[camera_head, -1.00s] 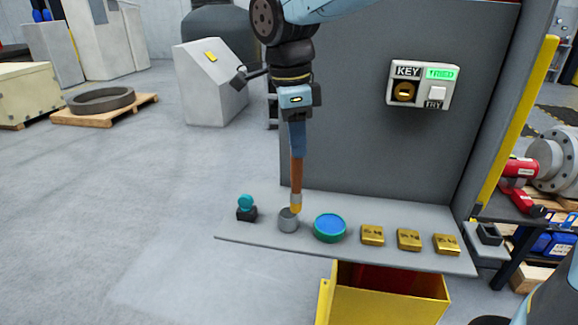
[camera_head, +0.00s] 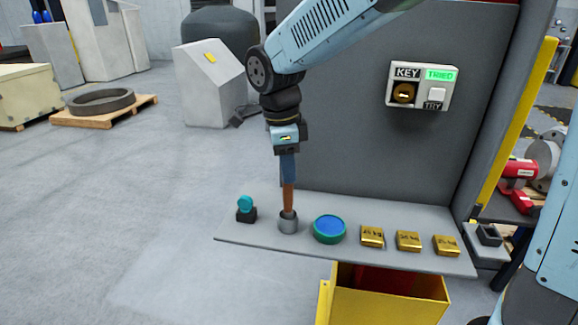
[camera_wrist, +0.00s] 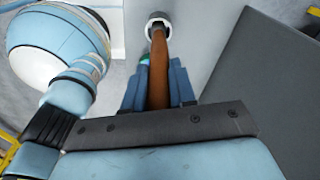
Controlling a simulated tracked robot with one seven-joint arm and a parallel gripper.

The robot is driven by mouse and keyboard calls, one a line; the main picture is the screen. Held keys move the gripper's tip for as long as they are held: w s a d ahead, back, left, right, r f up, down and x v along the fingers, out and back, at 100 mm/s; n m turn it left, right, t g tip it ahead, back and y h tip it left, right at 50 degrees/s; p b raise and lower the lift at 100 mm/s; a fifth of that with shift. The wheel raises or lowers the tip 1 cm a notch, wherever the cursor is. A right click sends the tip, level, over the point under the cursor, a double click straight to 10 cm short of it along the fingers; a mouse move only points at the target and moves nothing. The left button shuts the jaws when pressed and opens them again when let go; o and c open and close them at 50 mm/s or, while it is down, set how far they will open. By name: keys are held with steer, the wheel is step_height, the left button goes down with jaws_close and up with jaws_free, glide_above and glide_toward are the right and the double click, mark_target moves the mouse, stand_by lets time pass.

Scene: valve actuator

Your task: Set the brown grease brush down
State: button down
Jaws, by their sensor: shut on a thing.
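The brown grease brush (camera_head: 288,198) stands upright with its lower end inside the small grey cup (camera_head: 288,225) on the shelf. Its bristles are hidden in the cup. My gripper (camera_head: 288,180) is shut on the upper part of the brush handle, above the cup. In the wrist view the brown handle (camera_wrist: 159,75) runs between the blue fingers of my gripper (camera_wrist: 160,85) to the round cup rim (camera_wrist: 158,24).
On the grey shelf (camera_head: 265,242), a teal-knobbed item (camera_head: 246,208) stands left of the cup. A green tin with blue contents (camera_head: 329,229) and several brass blocks (camera_head: 408,241) are to its right. The key box (camera_head: 423,86) is on the panel behind. A yellow bin (camera_head: 388,303) is below.

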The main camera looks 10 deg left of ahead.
steer(key=c, duration=0.9)
jaws_free()
steer(key=shift+f, duration=0.1)
steer(key=r, duration=0.8)
steer(key=a+r, duration=0.1)
steer(key=r, duration=0.3)
steer(key=shift+s+r, duration=0.1)
steer(key=shift+s, duration=0.05)
steer(key=s+d+f+n+t, duration=0.1)
steer(key=s+d+n, duration=0.2)
steer(key=d, duration=0.7)
steer(key=s+d+f+n+t, duration=0.2)
steer(key=s+d+n, duration=0.2)
steer(key=d+n, duration=0.3)
steer(key=s+d+f+n+t+y, duration=0.1)
steer(key=d+n, duration=0.4)
steer(key=d, duration=1)
steer(key=shift+s+f+t, duration=0.2)
steer(key=shift+s+t, duration=0.5)
steer(key=shift+s, duration=0.55)
